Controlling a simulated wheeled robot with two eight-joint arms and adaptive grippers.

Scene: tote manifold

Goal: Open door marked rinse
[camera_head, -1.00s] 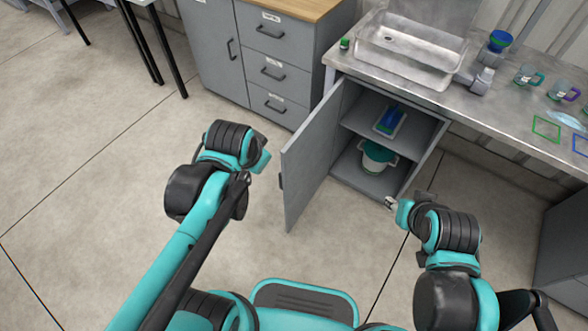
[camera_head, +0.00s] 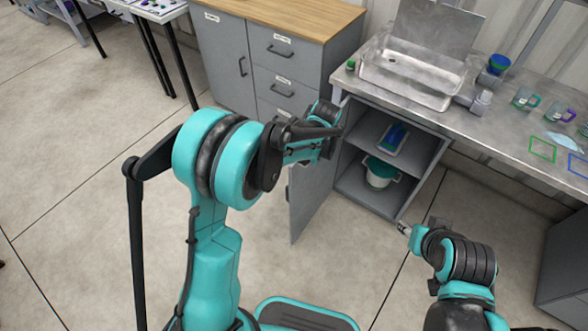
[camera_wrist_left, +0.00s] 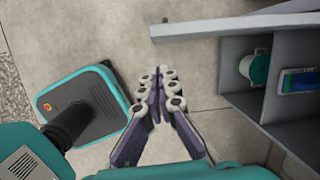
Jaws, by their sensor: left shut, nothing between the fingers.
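The grey door (camera_head: 311,205) of the cabinet under the sink stands wide open, swung out to the left; I cannot read a marking on it. The cabinet's shelf (camera_head: 367,148) and inside are exposed. In the head view my left wrist covers the door's upper part and hides my left gripper. In the left wrist view my left gripper (camera_wrist_left: 158,72) is shut and empty over bare floor, apart from the door's edge (camera_wrist_left: 235,25). My right gripper (camera_head: 404,228) is low, right of the door and in front of the cabinet; its opening is too small to judge.
Inside the cabinet are a white pot with a teal lid (camera_head: 380,172) and a blue item (camera_head: 394,139). A metal sink (camera_head: 408,80) and mugs (camera_head: 524,98) are on the counter above. A grey drawer unit (camera_head: 283,70) stands left. Floor is clear in front.

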